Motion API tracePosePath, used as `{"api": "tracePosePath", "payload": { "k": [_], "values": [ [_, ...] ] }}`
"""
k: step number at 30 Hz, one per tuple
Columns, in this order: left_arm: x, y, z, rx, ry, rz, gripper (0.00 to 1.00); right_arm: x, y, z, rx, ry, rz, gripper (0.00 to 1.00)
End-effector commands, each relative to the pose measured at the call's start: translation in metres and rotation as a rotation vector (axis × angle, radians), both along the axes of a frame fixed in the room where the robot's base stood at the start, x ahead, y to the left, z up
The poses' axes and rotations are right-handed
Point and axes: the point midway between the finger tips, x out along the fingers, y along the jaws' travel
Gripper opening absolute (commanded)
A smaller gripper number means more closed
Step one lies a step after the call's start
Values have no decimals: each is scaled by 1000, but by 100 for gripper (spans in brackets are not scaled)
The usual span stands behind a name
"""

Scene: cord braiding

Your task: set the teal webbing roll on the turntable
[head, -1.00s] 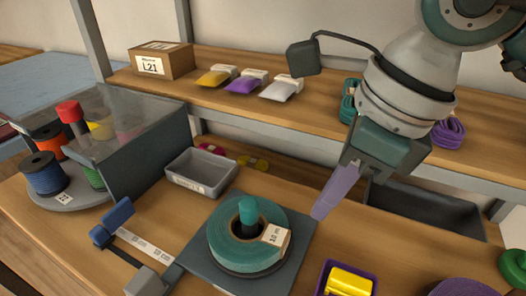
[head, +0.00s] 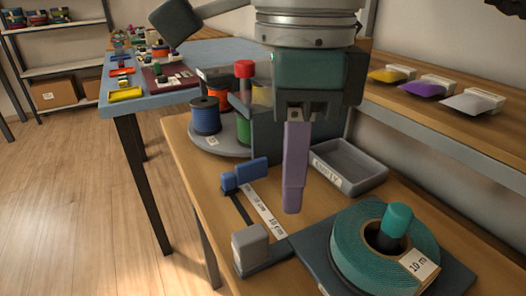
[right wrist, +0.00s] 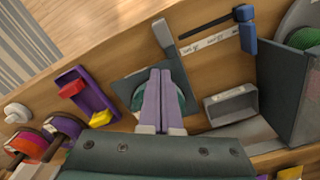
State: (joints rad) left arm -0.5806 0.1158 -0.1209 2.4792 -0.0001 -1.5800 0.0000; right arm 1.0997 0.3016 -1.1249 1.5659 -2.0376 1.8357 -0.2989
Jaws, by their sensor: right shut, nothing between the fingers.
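The teal webbing roll (head: 355,262) lies flat on a dark square plate (head: 318,250), around a post with a teal top (head: 396,220). A paper label is on its side. A round grey disc (head: 222,146), which looks like a turntable, stands farther back with several spools on it. My right gripper (head: 293,208) is shut and empty, its lilac fingers pointing down, left of the roll in the head view. In the right wrist view the fingers (right wrist: 160,73) cover the middle of the roll (right wrist: 181,100). My left gripper is not in view.
A grey tray (head: 350,168) stands behind the roll. A ruler strip (head: 262,208) with a blue stop and a grey block lies left of the roll. A clear-topped cover partly encloses the disc. The right wrist view shows a purple tray (right wrist: 88,95).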

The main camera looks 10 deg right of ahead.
Motion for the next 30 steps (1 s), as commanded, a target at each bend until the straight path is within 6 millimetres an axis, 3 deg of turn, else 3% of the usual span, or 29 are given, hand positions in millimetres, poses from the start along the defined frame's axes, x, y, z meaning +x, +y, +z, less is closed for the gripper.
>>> {"api": "tracePosePath", "payload": {
  "k": [12, 19, 30],
  "values": [
    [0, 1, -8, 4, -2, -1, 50, -2, -3, -86, 0, 3, -3, 0],
    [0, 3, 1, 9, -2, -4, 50, -6, -34, -82, 0, 0, -3, 0],
    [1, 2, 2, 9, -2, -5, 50, -7, -40, -82, 1, -1, -1, 0]
  ]
}}
